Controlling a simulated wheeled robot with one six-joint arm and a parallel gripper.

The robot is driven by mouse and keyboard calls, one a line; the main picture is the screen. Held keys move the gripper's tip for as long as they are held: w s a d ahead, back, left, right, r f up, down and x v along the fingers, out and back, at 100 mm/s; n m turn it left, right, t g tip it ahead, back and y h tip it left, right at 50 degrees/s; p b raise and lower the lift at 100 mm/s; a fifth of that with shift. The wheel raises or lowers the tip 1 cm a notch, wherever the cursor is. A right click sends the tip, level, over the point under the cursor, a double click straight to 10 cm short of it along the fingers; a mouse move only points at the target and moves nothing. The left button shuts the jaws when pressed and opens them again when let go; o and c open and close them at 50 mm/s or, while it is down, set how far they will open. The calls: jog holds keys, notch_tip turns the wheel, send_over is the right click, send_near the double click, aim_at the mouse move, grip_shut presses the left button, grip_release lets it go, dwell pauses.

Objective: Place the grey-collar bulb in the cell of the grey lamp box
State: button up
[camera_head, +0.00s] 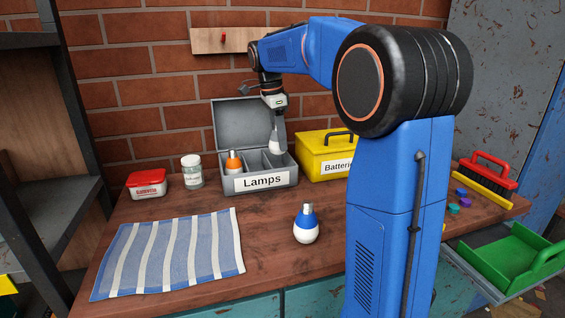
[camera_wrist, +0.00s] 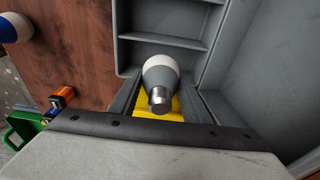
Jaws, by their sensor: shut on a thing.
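The grey-collar bulb (camera_head: 275,141), white with a grey band and metal cap, hangs in my gripper (camera_head: 274,112), which is shut on it. The bulb is over the right part of the open grey lamp box (camera_head: 264,182), labelled "Lamps". Whether its lower end is below the rim cannot be told. In the wrist view the bulb (camera_wrist: 160,76) sits between the fingers (camera_wrist: 161,98), metal cap toward the camera, beside the box's dividers (camera_wrist: 165,40). An orange-collar bulb (camera_head: 234,162) stands in the box's left cell.
A blue-collar bulb (camera_head: 306,226) stands on the table in front. A yellow batteries box (camera_head: 322,150) is close on the right of the lamp box. A glass jar (camera_head: 192,172) and a red-lidded tub (camera_head: 148,184) stand left. A striped cloth (camera_head: 170,255) lies front left.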

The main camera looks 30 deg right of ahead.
jog(key=shift+f, duration=3.55)
jog(key=shift+f, duration=0.15)
jog(key=o, duration=1)
jog(key=shift+o, duration=0.2)
jog(key=r, duration=0.4)
jog(key=a+r, duration=0.1)
jog(key=r, duration=0.7)
jog(key=shift+w+a+r, duration=0.1)
jog(key=shift+w+a, duration=0.05)
jog(key=shift+a, duration=0.25)
